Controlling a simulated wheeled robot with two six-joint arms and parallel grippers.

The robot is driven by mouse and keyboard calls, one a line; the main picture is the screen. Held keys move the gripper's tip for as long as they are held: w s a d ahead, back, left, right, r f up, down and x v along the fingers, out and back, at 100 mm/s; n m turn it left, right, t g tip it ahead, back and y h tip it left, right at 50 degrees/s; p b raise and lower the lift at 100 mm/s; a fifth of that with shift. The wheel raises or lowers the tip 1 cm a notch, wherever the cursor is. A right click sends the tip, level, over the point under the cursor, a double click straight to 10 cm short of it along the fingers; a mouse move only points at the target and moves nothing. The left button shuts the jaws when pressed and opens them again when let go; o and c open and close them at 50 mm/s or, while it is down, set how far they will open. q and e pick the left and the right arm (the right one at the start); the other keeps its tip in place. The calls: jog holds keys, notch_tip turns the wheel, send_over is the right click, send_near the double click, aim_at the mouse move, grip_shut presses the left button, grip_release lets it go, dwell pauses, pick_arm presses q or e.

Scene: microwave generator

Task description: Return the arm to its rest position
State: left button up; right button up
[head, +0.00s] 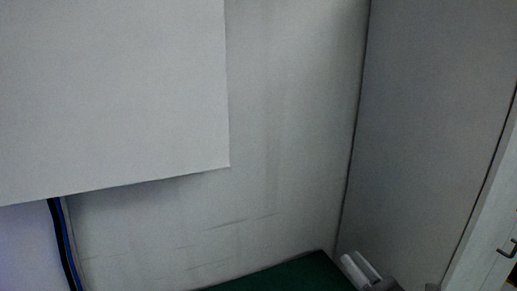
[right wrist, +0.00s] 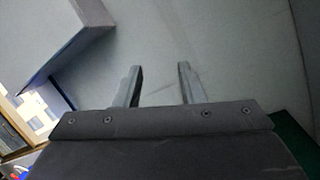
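My right gripper (head: 361,268) shows at the bottom edge of the head view, right of centre, with its pale fingers pointing up. In the right wrist view the two fingers of my right gripper (right wrist: 160,80) stand apart with nothing between them. A bare grey wall lies beyond them. My left gripper is in neither view. Most of my right arm is below the edge of the head view.
A large white panel or box (head: 110,90) fills the upper left. A dark green surface (head: 285,277) lies at the bottom. Grey walls (head: 290,120) meet in a corner right of centre. A door with a handle (head: 507,249) stands at the far right. Blue and black cables (head: 65,245) hang lower left.

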jog(key=s+d+m+t+h, duration=0.1)
jog(key=s+d+m+h, duration=0.1)
jog(key=d+m+h, duration=0.6)
jog(key=s+d+m+t+h, duration=0.1)
jog(key=s+d+m+h, duration=0.2)
jog(key=m+h, duration=0.55)
jog(key=s+d+f+m+g, duration=0.5)
jog(key=s+f+m+g, duration=0.5)
jog(key=m, duration=0.5)
jog(key=s+a+f+m+g+y, duration=0.2)
jog(key=s+a+f+m+g, duration=0.1)
jog(key=s+f, duration=0.3)
jog(key=s+a+f+m+g+y, duration=0.2)
jog(key=s+a+f+m+g, duration=0.15)
jog(key=s, duration=0.45)
notch_tip(320, 180, down, 28)
jog(key=s+g, duration=0.2)
jog(key=s+f+y+b, duration=0.1)
jog(key=s+f, duration=1.3)
jog(key=f, duration=0.1)
jog(key=shift+a+n+g, duration=0.2)
jog(key=shift+n+g, duration=0.2)
jog(key=shift+g, duration=0.05)
